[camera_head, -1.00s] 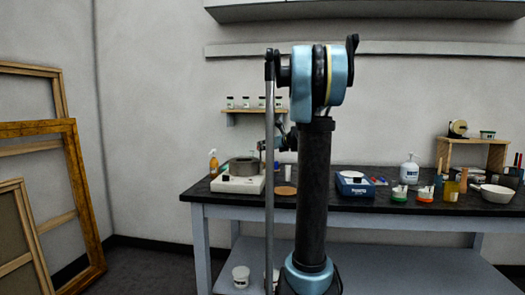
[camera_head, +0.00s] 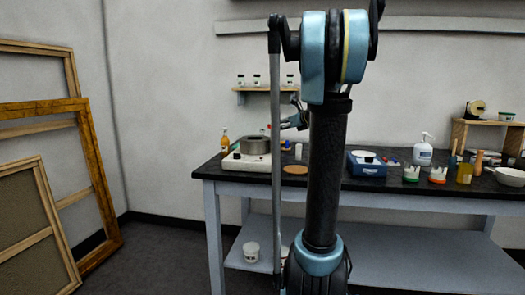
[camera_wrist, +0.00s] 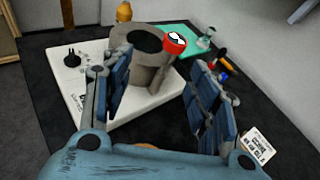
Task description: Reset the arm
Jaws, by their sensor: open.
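My gripper (camera_wrist: 157,78) is open in the wrist view, with its two blue-padded fingers spread and nothing between them. Beyond the fingers, a grey pot (camera_wrist: 152,72) stands on a white hotplate (camera_wrist: 72,88) on the dark bench top. In the head view my gripper (camera_head: 297,118) shows small above the bench, beside my dark arm column and partly hidden by it. The same pot (camera_head: 256,145) and hotplate (camera_head: 240,162) are at the bench's left end. A red-topped round item (camera_wrist: 174,41) shows just behind the pot in the wrist view.
A blue device (camera_head: 369,166), a white pump bottle (camera_head: 423,150) and several jars stand to the right on the workbench (camera_head: 330,186). A small wall shelf (camera_head: 262,89) holds jars. Wooden frames (camera_head: 95,175) lean at the left. Floor between frames and bench is clear.

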